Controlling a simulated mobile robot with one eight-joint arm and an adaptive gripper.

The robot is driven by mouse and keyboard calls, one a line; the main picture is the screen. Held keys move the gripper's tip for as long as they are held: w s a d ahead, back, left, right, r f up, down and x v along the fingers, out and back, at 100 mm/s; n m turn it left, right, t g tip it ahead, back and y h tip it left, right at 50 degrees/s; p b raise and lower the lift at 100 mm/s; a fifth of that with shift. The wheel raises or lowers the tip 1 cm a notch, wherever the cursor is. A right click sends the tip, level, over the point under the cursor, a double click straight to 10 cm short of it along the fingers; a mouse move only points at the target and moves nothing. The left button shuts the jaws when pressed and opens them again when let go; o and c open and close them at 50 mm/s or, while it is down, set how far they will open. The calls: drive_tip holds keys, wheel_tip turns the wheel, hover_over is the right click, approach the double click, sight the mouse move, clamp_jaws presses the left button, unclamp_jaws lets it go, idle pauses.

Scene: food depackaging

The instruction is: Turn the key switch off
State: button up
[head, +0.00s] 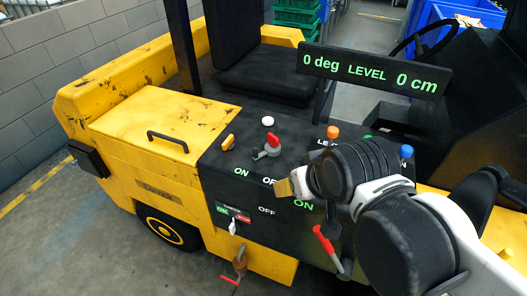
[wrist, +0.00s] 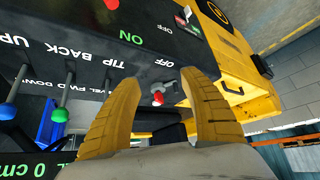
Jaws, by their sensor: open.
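A red-handled rotary switch (head: 271,144) on a grey base sits on the black panel. ON and OFF are printed in front of it. In the wrist view the red switch (wrist: 158,98) shows between my fingers, beyond them. A small pale key-like piece (head: 232,228) hangs below a green and red label on the panel's front face. I cannot tell for sure which of these is the key switch. My gripper (head: 288,187) is to the right of and nearer than the red switch. In the wrist view my gripper (wrist: 160,80) is open, with nothing between its fingertips.
Levers with orange (head: 333,132) and blue (head: 407,151) knobs stand right of the switch. A red-handled lever (head: 325,245) is below my arm. A display board (head: 374,72) reads 0 deg and 0 cm. A yellow cover with a handle (head: 167,141) is left.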

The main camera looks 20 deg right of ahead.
drive_tip(key=shift+w+r, duration=0.1)
drive_tip(key=shift+c, duration=0.8)
drive_tip(key=m+g+h, duration=0.3)
drive_tip(key=m+g, duration=0.1)
drive_tip(key=m, duration=0.5)
approach(255, 149)
drive_tip(key=f, duration=0.1)
drive_tip(key=b+x, duration=0.4)
drive_tip(key=x, duration=0.6)
drive_tip(key=shift+w+d+f+b, duration=0.15)
drive_tip(key=shift+f+b, duration=0.1)
drive_tip(key=shift+b, duration=0.05)
clamp_jaws()
